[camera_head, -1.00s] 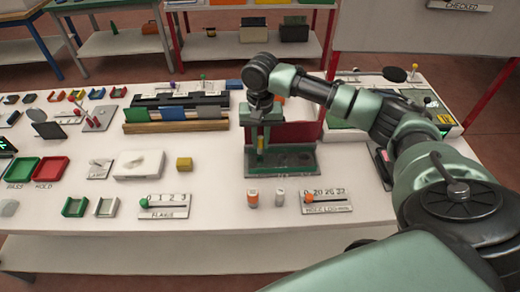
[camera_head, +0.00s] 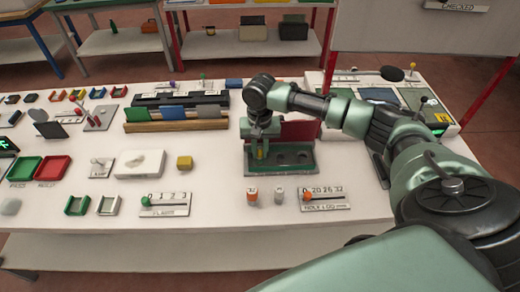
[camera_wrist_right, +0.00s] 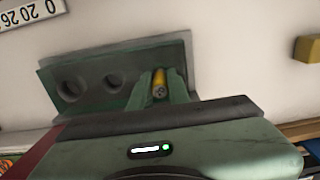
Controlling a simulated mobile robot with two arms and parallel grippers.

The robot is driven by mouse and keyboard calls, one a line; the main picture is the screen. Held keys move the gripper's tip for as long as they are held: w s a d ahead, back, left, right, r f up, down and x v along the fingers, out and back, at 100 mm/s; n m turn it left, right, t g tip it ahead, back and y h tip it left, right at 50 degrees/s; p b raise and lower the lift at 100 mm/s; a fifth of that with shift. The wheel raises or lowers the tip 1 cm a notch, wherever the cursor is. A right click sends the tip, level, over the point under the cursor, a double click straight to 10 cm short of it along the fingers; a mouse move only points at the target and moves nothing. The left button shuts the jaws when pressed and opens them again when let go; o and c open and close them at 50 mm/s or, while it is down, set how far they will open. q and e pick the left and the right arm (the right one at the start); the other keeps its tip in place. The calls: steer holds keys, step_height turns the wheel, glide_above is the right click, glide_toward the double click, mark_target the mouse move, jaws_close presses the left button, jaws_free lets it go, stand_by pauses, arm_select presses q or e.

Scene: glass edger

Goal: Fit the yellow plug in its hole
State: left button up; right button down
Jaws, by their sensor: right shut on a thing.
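The yellow plug (camera_head: 260,154) is upright between the fingers of my right gripper (camera_head: 261,149), which is shut on it. In the right wrist view, the yellow plug's round end (camera_wrist_right: 159,91) shows between the fingers. The dark green block with holes (camera_head: 292,167) sits under the gripper. The plug is over the block's left end in the head view. Two round holes show in the block (camera_wrist_right: 120,50) in the wrist view, both empty. The fingers hide the spot under the plug, so I cannot tell whether it has entered a hole. My left gripper is not in view.
A dark red panel (camera_head: 301,132) stands just behind the block. An orange-topped cylinder (camera_head: 252,196) and a grey cylinder (camera_head: 279,195) stand in front. A slider plate (camera_head: 325,201) is front right.

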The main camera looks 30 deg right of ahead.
mark_target(260, 148)
steer(key=shift+s+a+f, duration=0.1)
steer(key=shift+s+f, duration=0.2)
steer(key=shift+f, duration=0.2)
steer(key=c, duration=1.6)
jaws_free()
steer(key=shift+f, duration=0.1)
steer(key=shift+o, duration=1.3)
steer(key=shift+a, duration=0.15)
steer(key=shift+w+d+r+b, duration=0.15)
steer(key=shift+d+r+b, duration=0.1)
steer(key=shift+r+b, duration=0.15)
step_height(260, 148, up, 13)
steer(key=b, duration=0.1)
steer(key=shift+w+f, duration=0.15)
steer(key=shift+f, duration=0.05)
